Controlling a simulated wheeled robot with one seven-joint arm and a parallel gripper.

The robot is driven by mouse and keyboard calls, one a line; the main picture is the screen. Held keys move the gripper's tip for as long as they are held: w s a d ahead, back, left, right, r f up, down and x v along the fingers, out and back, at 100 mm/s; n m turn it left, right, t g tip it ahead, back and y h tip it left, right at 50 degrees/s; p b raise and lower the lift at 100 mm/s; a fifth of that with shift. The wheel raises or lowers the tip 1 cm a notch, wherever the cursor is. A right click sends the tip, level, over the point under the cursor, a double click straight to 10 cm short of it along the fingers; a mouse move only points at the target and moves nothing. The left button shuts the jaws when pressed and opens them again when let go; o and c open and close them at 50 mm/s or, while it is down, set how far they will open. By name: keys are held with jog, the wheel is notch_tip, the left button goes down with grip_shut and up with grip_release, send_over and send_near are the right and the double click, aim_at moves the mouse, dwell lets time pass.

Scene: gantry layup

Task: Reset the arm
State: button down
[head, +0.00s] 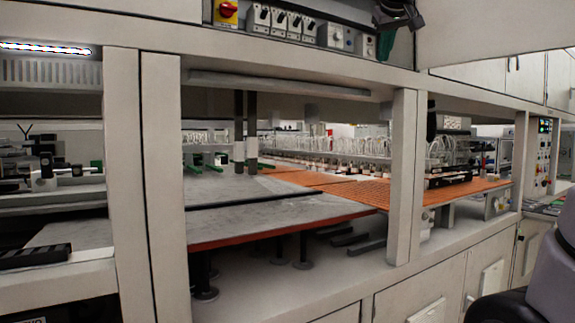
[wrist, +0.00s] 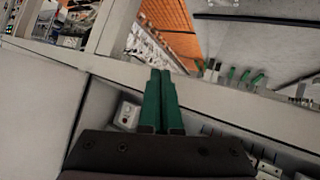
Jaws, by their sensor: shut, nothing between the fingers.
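My gripper shows in the wrist view (wrist: 161,75) with its two green fingers closed side by side and nothing between them. In the head view a dark part of my arm is at the top right, and a green finger part of my gripper (head: 386,44) hangs there, in front of the machine's upper beam. The gripper is near the control panel (head: 290,22) with its switches and touches nothing that I can make out.
The large machine's pale frame has upright posts (head: 404,175) and a long upper beam (head: 300,66). Inside lie a grey plate (head: 280,215) and an orange perforated bed (head: 375,190). Pale cabinets (head: 415,295) stand below. A red and yellow switch (head: 227,10) is at the top.

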jog(key=s+f+m+g+y, duration=0.1)
jog(key=s+f+m, duration=0.1)
jog(key=s+f, duration=0.4)
jog(key=s+f+m+g+y, duration=0.1)
jog(key=s+f, duration=0.5)
jog(key=f, duration=0.8)
jog(key=s+f+m+g+y, duration=0.1)
jog(key=s+f+m+g, duration=0.1)
jog(key=s+f, duration=0.5)
notch_tip(320, 180, down, 4)
jog(key=shift+r+m+y, duration=0.25)
jog(key=shift+m+y, duration=0.05)
jog(key=shift+m, duration=0.1)
jog(key=shift+s+d, duration=0.1)
